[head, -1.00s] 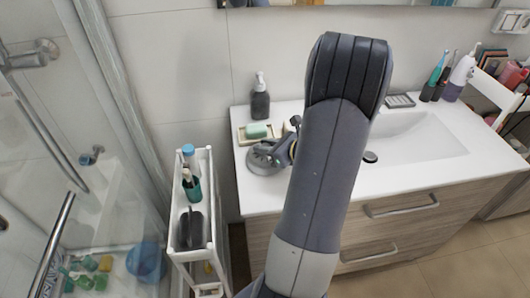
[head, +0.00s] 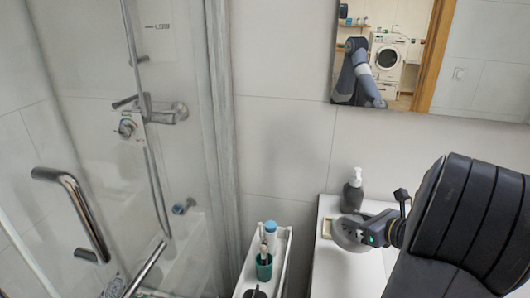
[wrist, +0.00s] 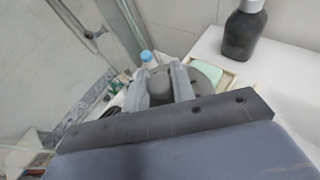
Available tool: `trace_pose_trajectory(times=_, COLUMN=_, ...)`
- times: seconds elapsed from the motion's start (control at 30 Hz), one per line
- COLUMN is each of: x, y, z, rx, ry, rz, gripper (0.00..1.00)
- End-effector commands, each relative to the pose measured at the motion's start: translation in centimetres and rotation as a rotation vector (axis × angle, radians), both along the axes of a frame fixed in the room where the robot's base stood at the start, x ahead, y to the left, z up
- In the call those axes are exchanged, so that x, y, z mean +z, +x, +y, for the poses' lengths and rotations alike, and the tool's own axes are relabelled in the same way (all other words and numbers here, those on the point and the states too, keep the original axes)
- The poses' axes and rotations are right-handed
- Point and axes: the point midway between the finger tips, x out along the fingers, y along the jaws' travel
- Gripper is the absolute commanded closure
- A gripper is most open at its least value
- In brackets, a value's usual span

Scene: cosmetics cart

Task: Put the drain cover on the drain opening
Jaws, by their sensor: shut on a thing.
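The grey round drain cover (head: 348,238) is in my gripper (wrist: 160,84), above the white counter near the soap dish. In the wrist view, the two fingers close on the cover's dark central knob (wrist: 159,83), and part of the grey disc (wrist: 208,74) shows behind the right finger. My arm partly hides the gripper in the head view. I cannot make out a drain opening in either current view.
A dark soap bottle (head: 352,192) and a soap dish (head: 327,230) stand on the white counter (head: 335,275). A narrow white cart (head: 284,262) holds a green cup (head: 264,266). A glass shower enclosure with a metal handle (head: 75,208) is on the left.

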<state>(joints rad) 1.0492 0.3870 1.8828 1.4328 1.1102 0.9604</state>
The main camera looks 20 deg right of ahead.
Motion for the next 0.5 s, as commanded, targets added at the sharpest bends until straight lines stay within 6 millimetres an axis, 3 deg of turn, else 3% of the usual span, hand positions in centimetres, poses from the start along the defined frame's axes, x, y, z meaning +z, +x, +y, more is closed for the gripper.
trace_pose_trajectory(times=0.23, x=-0.1, y=2.5, z=2.1, rx=0.017, ry=-0.001, rz=0.001, gripper=1.00)
trace_pose_trajectory(times=0.5, x=-1.1, y=8.0, z=8.7, rx=0.041, ry=0.001, rz=0.002, gripper=1.00)
